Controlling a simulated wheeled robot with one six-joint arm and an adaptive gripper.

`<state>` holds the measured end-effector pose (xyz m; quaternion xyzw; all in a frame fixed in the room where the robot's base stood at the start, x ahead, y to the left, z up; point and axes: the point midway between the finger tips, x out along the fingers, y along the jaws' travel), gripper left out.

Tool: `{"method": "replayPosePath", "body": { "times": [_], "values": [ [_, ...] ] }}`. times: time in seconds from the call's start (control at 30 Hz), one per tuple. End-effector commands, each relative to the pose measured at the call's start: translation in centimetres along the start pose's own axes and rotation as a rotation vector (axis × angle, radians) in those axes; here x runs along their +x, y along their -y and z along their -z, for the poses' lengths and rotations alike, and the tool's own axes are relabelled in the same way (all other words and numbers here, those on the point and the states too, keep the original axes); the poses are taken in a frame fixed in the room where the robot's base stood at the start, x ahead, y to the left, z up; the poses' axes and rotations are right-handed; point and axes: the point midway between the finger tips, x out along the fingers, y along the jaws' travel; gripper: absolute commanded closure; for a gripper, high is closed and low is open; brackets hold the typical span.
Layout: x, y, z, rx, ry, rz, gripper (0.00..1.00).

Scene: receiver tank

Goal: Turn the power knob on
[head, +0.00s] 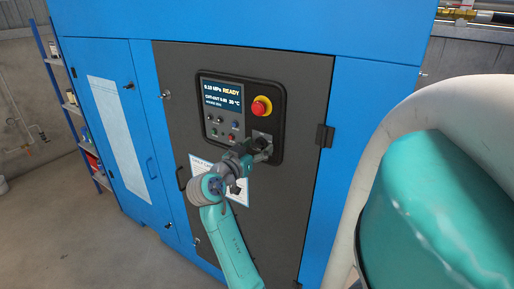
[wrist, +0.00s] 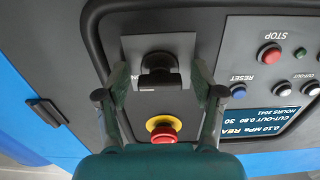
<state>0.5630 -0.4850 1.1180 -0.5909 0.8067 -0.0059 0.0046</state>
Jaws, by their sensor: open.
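The power knob (wrist: 159,68) is a black knob on a grey square plate, seen in the wrist view. My gripper (wrist: 160,75) is open, with one finger on each side of the knob. I cannot tell whether the fingers touch it. In the head view my gripper (head: 262,150) is at the lower right of the control panel and mostly hides the knob.
A red emergency stop (head: 261,106) on a yellow ring sits just above the knob. The display (head: 222,94) reads READY, with small buttons (head: 231,136) below it. A door hinge (head: 325,136) is to the right. A teal and white rounded body (head: 440,200) fills the right foreground.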

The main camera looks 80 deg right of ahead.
Motion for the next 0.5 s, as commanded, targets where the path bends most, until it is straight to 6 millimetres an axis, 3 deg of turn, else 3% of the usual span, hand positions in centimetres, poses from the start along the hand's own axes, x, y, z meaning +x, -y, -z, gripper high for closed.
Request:
{"method": "replayPosePath", "body": {
  "times": [0.17,0.5],
  "values": [
    [-1.5,0.1,0.0,-0.001,0.000,0.003,0.32],
    [-7.9,0.1,-0.1,-0.001,0.000,0.006,0.32]
  ]
}}
